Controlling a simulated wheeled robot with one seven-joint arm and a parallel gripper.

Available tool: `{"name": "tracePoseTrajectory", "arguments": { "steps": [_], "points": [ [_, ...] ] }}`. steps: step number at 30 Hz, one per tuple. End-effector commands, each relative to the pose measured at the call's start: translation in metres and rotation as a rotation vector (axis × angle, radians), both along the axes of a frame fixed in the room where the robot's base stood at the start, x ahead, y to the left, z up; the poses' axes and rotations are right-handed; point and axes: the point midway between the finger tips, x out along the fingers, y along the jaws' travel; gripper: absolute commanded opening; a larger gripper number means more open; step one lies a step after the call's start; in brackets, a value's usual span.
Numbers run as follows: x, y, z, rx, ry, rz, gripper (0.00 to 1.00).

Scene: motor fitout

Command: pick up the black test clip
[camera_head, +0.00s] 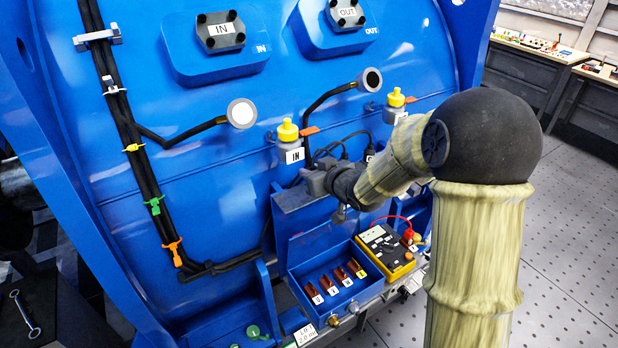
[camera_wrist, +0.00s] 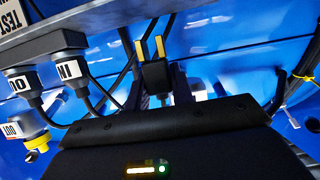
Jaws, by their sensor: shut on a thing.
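The black test clip (camera_wrist: 155,76) shows in the wrist view as a small black block with two brass prongs pointing away from me. It sits between the dark fingers of my gripper (camera_wrist: 168,88), which is shut on it. In the head view my gripper (camera_head: 316,182) is by the blue front of the machine, at the small raised shelf; I cannot make out the clip there. The yellow and black tester (camera_head: 384,250) stands below right of my gripper, with a red lead on it.
Two black plugs with white labels (camera_wrist: 68,66) hang at the grey shelf edge (camera_wrist: 90,18) in the wrist view, their cables close by. A blue tray (camera_head: 335,312) holds several red-brown parts below. Black cables run down the left.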

Motion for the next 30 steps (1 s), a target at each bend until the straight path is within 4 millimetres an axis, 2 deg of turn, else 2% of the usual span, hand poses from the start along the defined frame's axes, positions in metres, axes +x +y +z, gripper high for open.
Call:
{"name": "tracePoseTrajectory", "arguments": {
  "steps": [12, 18, 24, 30],
  "points": [
    [-0.087, -0.060, -0.002, -0.001, -0.005, -0.004, 0.00],
    [-0.121, -0.082, 0.000, -0.001, -0.004, -0.002, 0.00],
    [-0.134, -0.090, 0.000, 0.001, -0.002, 0.000, 0.00],
    [-0.135, -0.090, 0.000, 0.001, -0.001, 0.001, 0.00]
  ]
}}
